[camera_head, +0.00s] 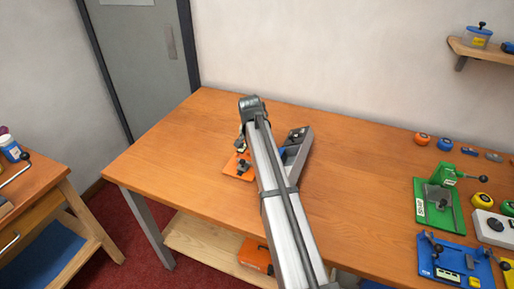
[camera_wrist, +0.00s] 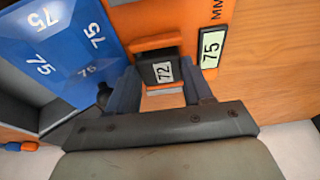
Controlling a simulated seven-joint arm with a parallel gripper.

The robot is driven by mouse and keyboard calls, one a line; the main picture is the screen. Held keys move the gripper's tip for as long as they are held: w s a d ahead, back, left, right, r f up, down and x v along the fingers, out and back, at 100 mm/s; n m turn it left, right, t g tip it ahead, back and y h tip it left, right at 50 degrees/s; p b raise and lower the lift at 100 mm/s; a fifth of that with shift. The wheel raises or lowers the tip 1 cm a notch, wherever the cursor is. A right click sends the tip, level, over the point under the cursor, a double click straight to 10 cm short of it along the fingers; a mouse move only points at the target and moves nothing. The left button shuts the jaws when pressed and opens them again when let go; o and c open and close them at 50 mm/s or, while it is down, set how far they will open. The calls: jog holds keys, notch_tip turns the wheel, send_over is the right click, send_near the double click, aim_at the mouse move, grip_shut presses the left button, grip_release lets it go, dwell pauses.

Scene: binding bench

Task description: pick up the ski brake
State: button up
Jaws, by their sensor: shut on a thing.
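In the wrist view, my gripper (camera_wrist: 162,82) has its two fingers on either side of a small dark block with a white "72" label, which I take to be the ski brake (camera_wrist: 155,70). The fingers are shut on it. The block is in front of an orange plate (camera_wrist: 130,22) with a "75" label and "MM" lettering. I cannot tell whether the block touches the plate. In the head view my arm covers most of the gripper and the block. The orange plate (camera_head: 234,168) shows there left of my arm.
A blue box (camera_wrist: 62,50) printed "75" lies in a grey tray (camera_head: 302,152) right beside the plate. Green (camera_head: 456,215) and blue (camera_head: 440,265) jigs stand at the right of the bench, with several small round items behind. The bench's left end is clear.

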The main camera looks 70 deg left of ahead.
notch_tip(320, 180, up, 9)
jog(key=w+d+n+g, duration=0.1)
jog(key=w+d+n, duration=0.1)
jog(key=n, duration=0.4)
jog(key=w+d+n+g, duration=0.2)
jog(key=n, duration=0.5)
jog(key=w+d+n+g, duration=0.1)
jog(key=d+n, duration=0.1)
jog(key=n, duration=0.4)
jog(key=shift+w+d+g, duration=0.35)
jog(key=shift+w+g, duration=0.05)
jog(key=w+d+n+h, duration=0.1)
jog(key=d+n, duration=0.1)
jog(key=n, duration=0.3)
jog(key=w+d+n+h, duration=0.1)
jog(key=d+n, duration=0.1)
jog(key=n, duration=0.4)
jog(key=w+d+n+h, duration=0.1)
jog(key=d+n+h, duration=0.1)
jog(key=n, duration=0.3)
jog(key=shift+w+d+r+n, duration=0.1)
jog(key=shift+w+d+n, duration=0.15)
jog(key=shift+n, duration=0.15)
